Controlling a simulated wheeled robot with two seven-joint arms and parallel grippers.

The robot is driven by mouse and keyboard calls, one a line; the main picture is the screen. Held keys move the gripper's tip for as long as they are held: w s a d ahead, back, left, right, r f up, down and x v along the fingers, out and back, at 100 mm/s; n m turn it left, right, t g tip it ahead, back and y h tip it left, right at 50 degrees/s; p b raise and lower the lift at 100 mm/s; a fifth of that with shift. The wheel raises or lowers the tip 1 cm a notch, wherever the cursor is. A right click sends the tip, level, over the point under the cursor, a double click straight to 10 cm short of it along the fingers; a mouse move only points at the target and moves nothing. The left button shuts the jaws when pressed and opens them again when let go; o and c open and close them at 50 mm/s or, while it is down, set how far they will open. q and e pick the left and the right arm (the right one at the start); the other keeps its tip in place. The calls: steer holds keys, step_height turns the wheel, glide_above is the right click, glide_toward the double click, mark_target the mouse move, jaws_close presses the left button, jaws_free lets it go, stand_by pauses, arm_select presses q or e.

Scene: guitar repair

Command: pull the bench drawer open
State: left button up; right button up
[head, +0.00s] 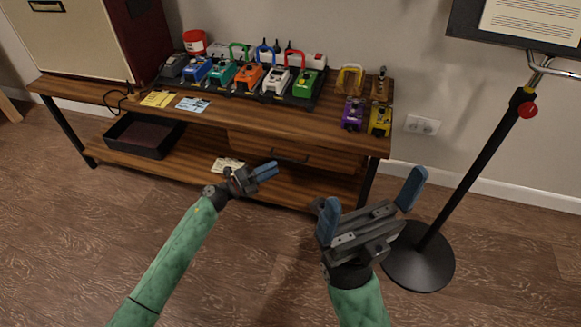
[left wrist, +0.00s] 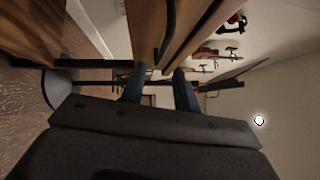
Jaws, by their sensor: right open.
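The bench drawer (head: 335,161) is a wooden front under the right part of the bench top (head: 222,116). It looks closed. Its dark bar handle (head: 290,159) also shows in the left wrist view (left wrist: 169,28). My left gripper (head: 267,170) is just in front of and below the handle's left end, with its blue fingers apart. In the left wrist view the handle lines up with the gap between the fingers (left wrist: 160,84); I cannot tell whether they touch it. My right gripper (head: 371,205) is open and empty, in front of the bench's right end.
Several effect pedals (head: 248,77) stand on the bench top. A black tray (head: 145,134) and a paper (head: 227,165) lie on the lower shelf (head: 190,165). A black stand (head: 418,256) with a round base is at the right. The floor before the bench is clear.

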mark_target(291, 160)
arm_select(q)
steer(key=shift+b+x, duration=0.5)
steer(key=shift+x, duration=3.4)
jaws_close()
